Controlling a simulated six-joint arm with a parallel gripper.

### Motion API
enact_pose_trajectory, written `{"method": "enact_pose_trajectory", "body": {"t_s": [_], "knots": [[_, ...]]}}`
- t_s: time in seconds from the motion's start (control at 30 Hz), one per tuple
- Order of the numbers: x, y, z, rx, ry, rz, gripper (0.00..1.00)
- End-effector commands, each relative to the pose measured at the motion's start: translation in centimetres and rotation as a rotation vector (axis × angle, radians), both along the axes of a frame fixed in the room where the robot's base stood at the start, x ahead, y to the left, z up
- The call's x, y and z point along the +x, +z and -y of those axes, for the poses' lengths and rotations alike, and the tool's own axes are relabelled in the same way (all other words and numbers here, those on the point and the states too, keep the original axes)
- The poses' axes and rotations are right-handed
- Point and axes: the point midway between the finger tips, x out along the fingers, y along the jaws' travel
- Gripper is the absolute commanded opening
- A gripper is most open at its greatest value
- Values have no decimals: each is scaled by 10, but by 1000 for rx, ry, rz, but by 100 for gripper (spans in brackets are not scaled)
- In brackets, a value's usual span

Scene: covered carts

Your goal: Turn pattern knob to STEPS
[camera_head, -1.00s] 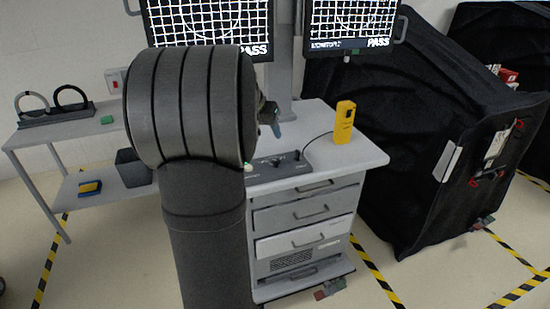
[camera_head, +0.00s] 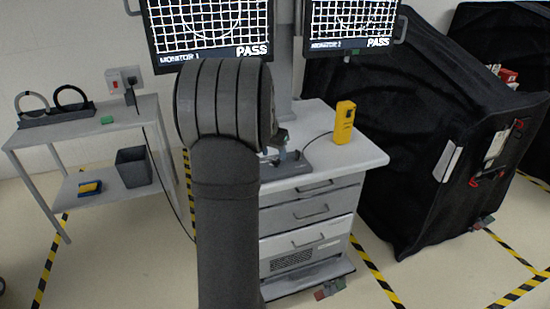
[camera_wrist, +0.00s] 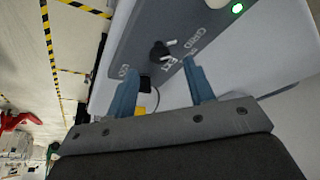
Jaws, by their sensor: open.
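The grey control panel (camera_wrist: 190,25) fills the upper middle of the wrist view. A black knob (camera_wrist: 158,51) stands on it, with a label reading GRID and another ending in EXT beside it. A label reading STEPS cannot be made out. My gripper (camera_wrist: 160,69) is open and empty, its two blue-grey fingers on either side of the knob in the picture. I cannot tell how far the fingertips are above the panel. In the head view the panel (camera_head: 296,168) lies on the cart top, partly hidden behind my arm and gripper (camera_head: 286,155).
A green light (camera_wrist: 237,8) glows on the panel. A yellow handheld device (camera_head: 344,122) stands to the right of the panel, with a cable. Monitors (camera_head: 205,30) hang above the cart (camera_head: 365,158). A black covered cart (camera_head: 400,130) stands at right, a side table (camera_head: 85,125) at left.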

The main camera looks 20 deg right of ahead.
Motion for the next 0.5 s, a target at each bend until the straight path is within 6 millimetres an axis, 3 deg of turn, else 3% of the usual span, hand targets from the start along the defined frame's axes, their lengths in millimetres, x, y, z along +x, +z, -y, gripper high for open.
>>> {"method": "enact_pose_trajectory", "body": {"t_s": [0.2, 0.5], "knots": [[7, -26, 8, 0, 0, -1, 49], [9, -31, 9, -1, 0, 1, 49]]}}
